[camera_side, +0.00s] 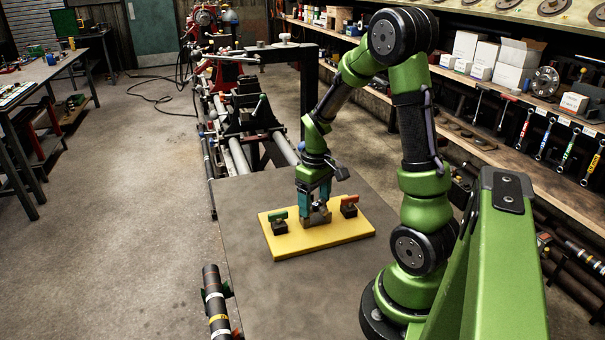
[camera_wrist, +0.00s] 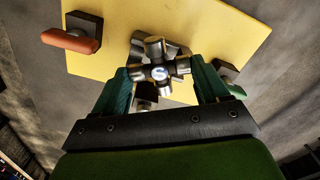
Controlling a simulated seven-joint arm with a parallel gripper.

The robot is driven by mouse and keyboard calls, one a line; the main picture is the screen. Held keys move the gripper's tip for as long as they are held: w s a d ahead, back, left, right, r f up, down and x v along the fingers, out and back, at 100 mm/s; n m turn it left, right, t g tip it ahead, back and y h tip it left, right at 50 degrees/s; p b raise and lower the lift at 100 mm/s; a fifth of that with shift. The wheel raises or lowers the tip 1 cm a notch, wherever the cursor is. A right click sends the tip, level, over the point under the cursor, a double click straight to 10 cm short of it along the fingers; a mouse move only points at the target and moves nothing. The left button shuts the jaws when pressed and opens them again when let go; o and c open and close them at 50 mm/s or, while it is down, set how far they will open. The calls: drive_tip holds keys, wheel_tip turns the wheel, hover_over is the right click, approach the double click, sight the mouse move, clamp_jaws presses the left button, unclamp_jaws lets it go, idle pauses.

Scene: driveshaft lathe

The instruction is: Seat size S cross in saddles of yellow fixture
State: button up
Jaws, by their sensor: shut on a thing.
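The steel cross (camera_wrist: 158,72), marked with an S, sits between the green fingers of my gripper (camera_wrist: 160,85) in the wrist view. My gripper is shut on it. The yellow fixture (camera_side: 335,235) lies flat on the table, and it fills the top of the wrist view (camera_wrist: 215,30). My gripper (camera_side: 315,208) is over the fixture's middle, at the grey saddles (camera_side: 318,218). The cross is at or just above the saddles; I cannot tell whether it touches them. The saddles are partly hidden behind the cross in the wrist view.
A clamp with an orange handle (camera_wrist: 70,40) and a clamp with a green handle (camera_side: 278,215) stand on the fixture. A dark striped shaft (camera_side: 215,305) lies at the table's left edge. The grey tabletop (camera_side: 285,300) in front of the fixture is clear.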

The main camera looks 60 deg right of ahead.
drive_tip(key=shift+f, duration=0.15)
drive_tip(key=shift+r, duration=0.7)
drive_tip(key=shift+f, duration=0.65)
idle(1.1)
drive_tip(key=o, duration=1.2)
wheel_tip(320, 180, up, 17)
drive_tip(key=shift+f, duration=0.1)
